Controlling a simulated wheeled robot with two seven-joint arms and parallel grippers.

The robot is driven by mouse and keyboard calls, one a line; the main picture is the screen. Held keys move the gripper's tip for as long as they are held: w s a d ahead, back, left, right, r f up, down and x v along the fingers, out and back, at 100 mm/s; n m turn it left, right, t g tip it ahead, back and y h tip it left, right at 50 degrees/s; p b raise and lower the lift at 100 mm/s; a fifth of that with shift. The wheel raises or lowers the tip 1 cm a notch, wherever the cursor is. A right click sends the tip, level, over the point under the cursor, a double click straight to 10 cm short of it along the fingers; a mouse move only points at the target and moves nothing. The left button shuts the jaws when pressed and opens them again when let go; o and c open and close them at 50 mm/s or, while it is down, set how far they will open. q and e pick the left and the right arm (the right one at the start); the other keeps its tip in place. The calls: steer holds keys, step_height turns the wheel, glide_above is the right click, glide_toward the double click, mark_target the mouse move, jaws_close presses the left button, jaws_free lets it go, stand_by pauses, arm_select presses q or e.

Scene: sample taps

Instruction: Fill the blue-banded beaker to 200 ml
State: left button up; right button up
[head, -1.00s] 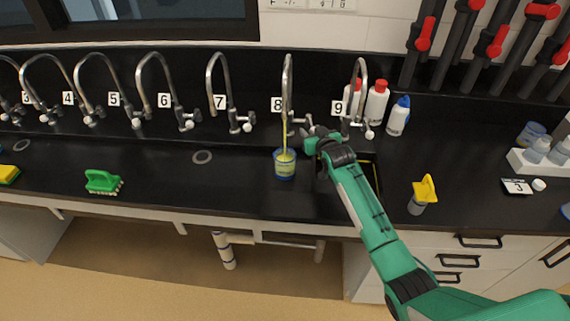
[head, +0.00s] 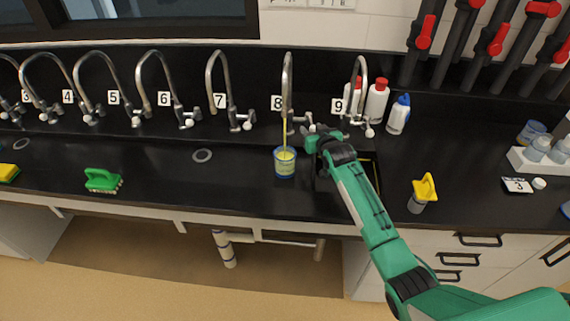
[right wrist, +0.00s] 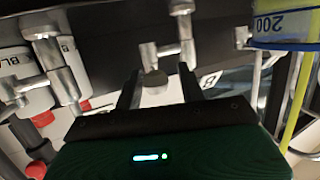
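The blue-banded beaker (head: 285,166) stands upright under the spout of tap 8 (head: 288,80). A thin yellow stream (head: 285,132) runs into it, and yellow liquid shows inside. In the right wrist view part of the beaker (right wrist: 284,24) shows upside down at the top right, with a "200" mark; I cannot read the level against it. My right gripper (head: 313,133) is at tap 8's valve, right of the beaker. In the right wrist view its two fingers (right wrist: 160,90) are apart, with a round metal valve part (right wrist: 154,82) between them. My left gripper is out of view.
Tap 9 (head: 361,85) and several bottles (head: 376,102) stand close behind my right arm. A sink opening lies beneath that arm. The counter between brush and beaker is mostly clear.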

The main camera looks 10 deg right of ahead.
stand_by(0.6)
steer(key=p+v, duration=0.7)
steer(key=shift+a, duration=0.6)
stand_by(0.4)
